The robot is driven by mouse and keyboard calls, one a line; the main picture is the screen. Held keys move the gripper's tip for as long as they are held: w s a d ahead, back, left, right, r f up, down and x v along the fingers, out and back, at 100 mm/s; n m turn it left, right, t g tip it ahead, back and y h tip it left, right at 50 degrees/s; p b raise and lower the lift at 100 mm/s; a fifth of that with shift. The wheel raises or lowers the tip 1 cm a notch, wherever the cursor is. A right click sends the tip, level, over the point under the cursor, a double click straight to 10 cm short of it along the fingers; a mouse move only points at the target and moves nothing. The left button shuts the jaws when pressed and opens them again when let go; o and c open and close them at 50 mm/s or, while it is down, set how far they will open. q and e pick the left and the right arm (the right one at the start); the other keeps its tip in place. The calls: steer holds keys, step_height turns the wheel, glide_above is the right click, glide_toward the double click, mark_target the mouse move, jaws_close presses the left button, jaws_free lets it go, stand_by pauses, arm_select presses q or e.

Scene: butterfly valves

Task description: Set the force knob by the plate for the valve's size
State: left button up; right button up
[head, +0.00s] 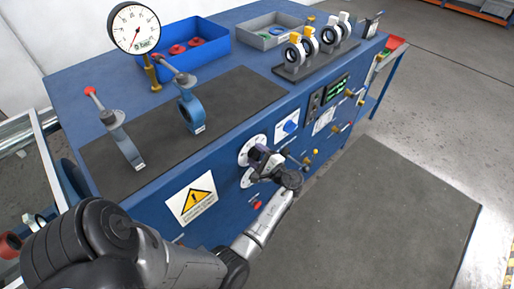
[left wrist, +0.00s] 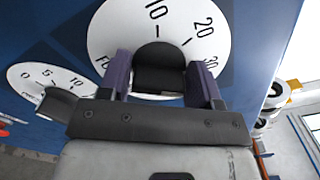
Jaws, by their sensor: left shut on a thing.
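My left gripper (head: 262,160) is at the front panel of the blue bench. It is shut on a black knob (left wrist: 160,68), with one purple-lined finger on each side. The knob sits on a round white dial (left wrist: 108,38), on which 10, 20 and 30 can be read; lettering starting "FO" is partly covered by a finger. The dial also shows in the head view (head: 246,147). A second white dial (left wrist: 28,76), with 0, 5 and 10, has its own dark knob (left wrist: 62,104). A blue valve (head: 191,112) stands on the black mat. My right gripper is out of view.
Another valve (head: 122,140) stands left on the mat. A pressure gauge (head: 134,27) rises behind. A blue bin (head: 190,62) and a rack of small valves (head: 300,68) stand at the back. A yellow warning sign (head: 196,199), a lit display (head: 337,89) and several fittings share the front panel.

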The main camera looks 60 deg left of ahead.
arm_select(q)
steer(key=m+p, duration=0.4)
steer(key=p, duration=0.1)
steer(key=shift+w+r+m, duration=0.1)
steer(key=shift+r+m, duration=0.15)
steer(key=shift+m, duration=0.15)
steer(key=shift+f+m+p, duration=0.15)
steer(key=shift+m+p, duration=0.55)
steer(key=shift+m, duration=0.1)
steer(key=shift+f, duration=0.1)
steer(key=o, duration=0.8)
steer(key=shift+w+d, duration=0.15)
steer(key=shift+d, duration=0.15)
steer(key=b+v, duration=0.1)
steer(key=v, duration=1.2)
steer(key=shift+b, duration=0.3)
